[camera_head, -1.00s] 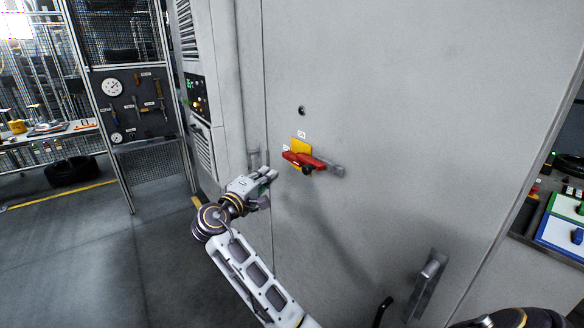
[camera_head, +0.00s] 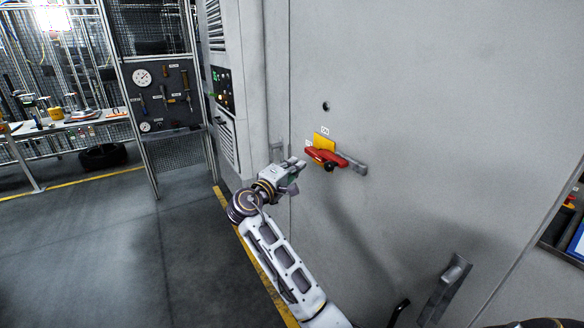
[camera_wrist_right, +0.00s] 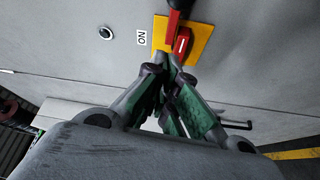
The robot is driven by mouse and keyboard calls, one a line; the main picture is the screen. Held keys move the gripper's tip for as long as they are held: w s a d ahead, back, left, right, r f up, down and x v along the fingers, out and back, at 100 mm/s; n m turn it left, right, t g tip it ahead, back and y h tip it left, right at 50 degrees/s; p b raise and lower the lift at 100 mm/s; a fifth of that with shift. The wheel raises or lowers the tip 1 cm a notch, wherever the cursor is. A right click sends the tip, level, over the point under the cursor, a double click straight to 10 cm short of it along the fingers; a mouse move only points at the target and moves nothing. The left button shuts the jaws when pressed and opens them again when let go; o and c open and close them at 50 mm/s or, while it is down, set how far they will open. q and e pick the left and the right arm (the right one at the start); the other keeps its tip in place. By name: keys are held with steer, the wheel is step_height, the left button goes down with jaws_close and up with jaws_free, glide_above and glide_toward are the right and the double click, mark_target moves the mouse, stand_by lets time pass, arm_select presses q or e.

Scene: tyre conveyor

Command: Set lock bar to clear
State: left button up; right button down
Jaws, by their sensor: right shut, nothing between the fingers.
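A red handle (camera_head: 322,157) sits on a yellow plate (camera_head: 324,141) on the grey cabinet door. It lies nearly level in the head view, with a dark round part at its front. A grey metal bar (camera_head: 353,164) sticks out just right of it; I cannot tell which part is the lock bar. My right gripper (camera_head: 300,163) is shut and empty, just left of the handle's left end. In the right wrist view the closed fingertips (camera_wrist_right: 172,62) are close to the end of the red handle (camera_wrist_right: 182,42); contact is unclear. My left gripper is out of view.
A white ON label (camera_wrist_right: 142,38) is beside the plate. A door handle (camera_head: 445,288) sticks out lower right. A control panel (camera_head: 222,88) is on the cabinet's left side. Open floor (camera_head: 150,240) lies left, with a workbench (camera_head: 70,125) beyond.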

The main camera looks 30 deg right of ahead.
mark_target(328, 160)
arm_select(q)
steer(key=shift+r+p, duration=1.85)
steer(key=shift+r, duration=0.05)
arm_select(e)
steer(key=d, duration=0.6)
steer(key=shift+s+d, duration=0.25)
steer(key=shift+s, duration=0.05)
steer(key=shift+w+f, duration=0.1)
steer(key=shift+f, duration=0.1)
